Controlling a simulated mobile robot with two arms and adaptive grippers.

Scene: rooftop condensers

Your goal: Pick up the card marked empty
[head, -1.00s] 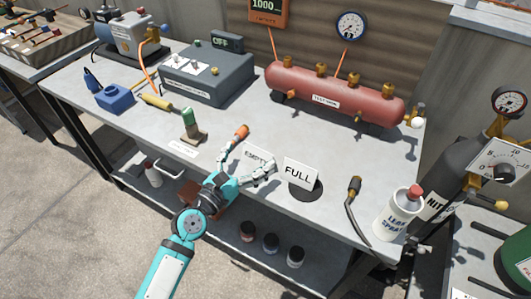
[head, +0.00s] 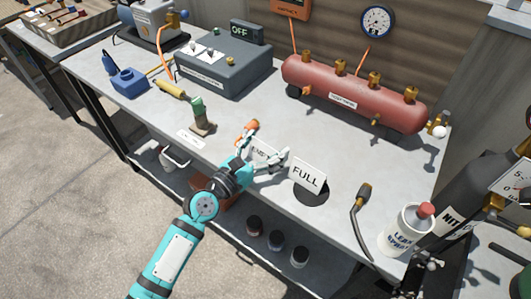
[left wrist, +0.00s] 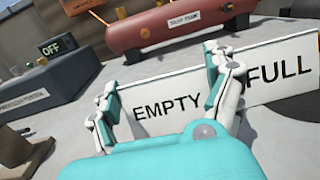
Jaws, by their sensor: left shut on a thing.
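The white card marked EMPTY (head: 263,153) stands on the bench, partly hidden by my left gripper in the head view. In the left wrist view the EMPTY card (left wrist: 170,107) stands upright between the fingers. My left gripper (head: 265,158) is shut on it, with one finger at each side of the card; the fingers also show in the left wrist view (left wrist: 165,92). The white card marked FULL (head: 307,175) stands just right of it, by a dark round patch on the bench; it also shows in the left wrist view (left wrist: 280,70).
An orange-handled tool (head: 250,128) lies just behind the gripper. A green-topped piece (head: 201,117) stands to the left. A red tank (head: 350,95) and grey box (head: 222,68) are behind. A torch-like tool (head: 361,205) and leak spray bottle (head: 407,228) are at right.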

